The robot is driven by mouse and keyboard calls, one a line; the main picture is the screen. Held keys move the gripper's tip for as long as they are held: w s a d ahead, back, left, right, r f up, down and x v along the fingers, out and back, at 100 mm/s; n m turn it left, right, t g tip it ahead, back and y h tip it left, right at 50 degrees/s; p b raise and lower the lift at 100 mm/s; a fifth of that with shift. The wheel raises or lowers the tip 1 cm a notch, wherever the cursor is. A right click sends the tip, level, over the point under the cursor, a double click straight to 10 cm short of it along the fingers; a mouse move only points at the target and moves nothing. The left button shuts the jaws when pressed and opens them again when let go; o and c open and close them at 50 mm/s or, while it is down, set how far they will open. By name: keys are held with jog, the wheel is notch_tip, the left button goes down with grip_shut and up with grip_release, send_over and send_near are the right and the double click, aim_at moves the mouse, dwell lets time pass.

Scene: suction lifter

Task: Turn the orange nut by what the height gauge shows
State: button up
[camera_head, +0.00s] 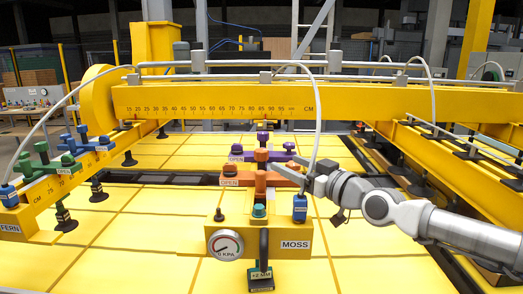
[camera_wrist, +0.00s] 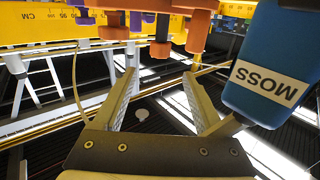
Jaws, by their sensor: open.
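An orange valve-like fitting stands on the beam behind the MOSS block, with an orange knob (camera_head: 260,155) on top and an orange crossbar (camera_head: 285,173); I cannot tell which part is the nut. My gripper (camera_head: 300,170) is open beside it at the right, its tips close to the crossbar. In the wrist view my gripper (camera_wrist: 160,78) is open and empty, and several orange parts (camera_wrist: 199,30) show just beyond its tips. A small tag reading about "+2 MM" (camera_head: 261,276) hangs at the front of the MOSS block; it may be the height gauge.
A pressure dial (camera_head: 225,245) reads near 0 KPA. A blue block (camera_wrist: 268,65) labelled MOSS stands close to my gripper's right finger. Purple fittings (camera_head: 262,138) stand behind, green and blue ones (camera_head: 42,160) at left. A yellow beam with a CM scale (camera_head: 215,100) crosses behind.

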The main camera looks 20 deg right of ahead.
aim_at(266, 153)
jog(key=p+x, duration=0.1)
jog(key=x, duration=1)
jog(key=shift+w+p, duration=0.2)
jog(key=shift+p, duration=0.1)
grip_shut()
